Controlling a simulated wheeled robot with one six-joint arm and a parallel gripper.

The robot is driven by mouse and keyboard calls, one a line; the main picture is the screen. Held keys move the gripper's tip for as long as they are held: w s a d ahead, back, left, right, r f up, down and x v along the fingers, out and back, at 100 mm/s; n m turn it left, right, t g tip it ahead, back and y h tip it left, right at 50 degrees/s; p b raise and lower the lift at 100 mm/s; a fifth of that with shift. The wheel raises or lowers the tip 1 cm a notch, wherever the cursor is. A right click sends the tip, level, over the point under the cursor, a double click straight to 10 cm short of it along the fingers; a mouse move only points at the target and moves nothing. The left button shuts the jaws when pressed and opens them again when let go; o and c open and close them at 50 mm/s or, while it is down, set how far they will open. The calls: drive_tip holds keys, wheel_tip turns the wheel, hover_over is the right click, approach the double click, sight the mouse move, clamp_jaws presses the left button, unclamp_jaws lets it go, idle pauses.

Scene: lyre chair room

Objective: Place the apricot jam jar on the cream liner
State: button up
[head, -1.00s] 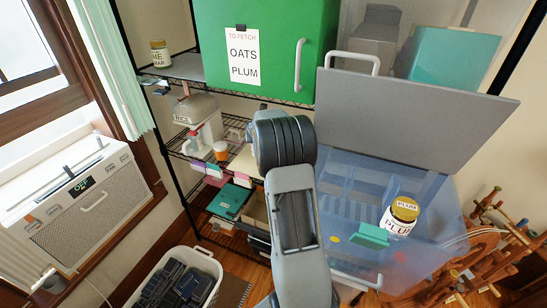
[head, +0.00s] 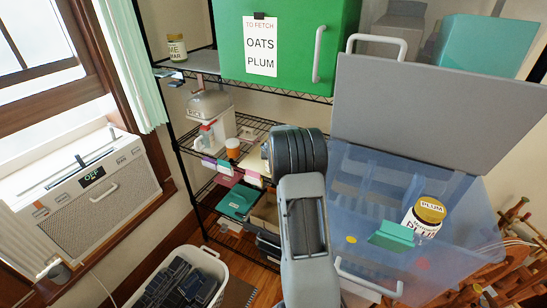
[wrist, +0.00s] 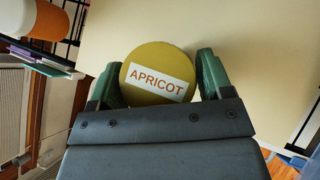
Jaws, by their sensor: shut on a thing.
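My gripper (wrist: 158,68) is shut on the apricot jam jar (wrist: 150,58), with one green finger on each side of its round gold lid. The lid carries a white label reading APRICOT; the jar's body is hidden beneath it. A broad cream surface (wrist: 250,50), which looks like the cream liner, lies behind the jar in the wrist view. I cannot tell whether the jar touches it. In the head view a cream patch (head: 254,179) shows on the middle wire shelf, partly hidden by my arm. My gripper and the jar are hidden there.
A green box (head: 290,50) stands on the upper shelf. An orange-and-white container (wrist: 38,18) is at the wrist view's upper left. A white basket (head: 215,263) is on the floor.

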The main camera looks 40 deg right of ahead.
drive_tip(key=shift+r, duration=0.1)
drive_tip(key=o, duration=1.2)
drive_tip(key=shift+s+a+r, duration=0.1)
drive_tip(key=shift+s+r, duration=0.05)
drive_tip(key=shift+r, duration=0.1)
drive_tip(key=s+a+r+m+p, duration=0.2)
drive_tip(key=s+a+r+m, duration=0.4)
drive_tip(key=s+a+r, duration=0.5)
drive_tip(key=s+a+r+m+g+y, duration=0.2)
drive_tip(key=s+a+m+y, duration=0.3)
drive_tip(key=s+a+m, duration=1.4)
drive_tip(key=r+m, duration=0.1)
drive_tip(key=m, duration=0.3)
drive_tip(key=shift+g, duration=0.4)
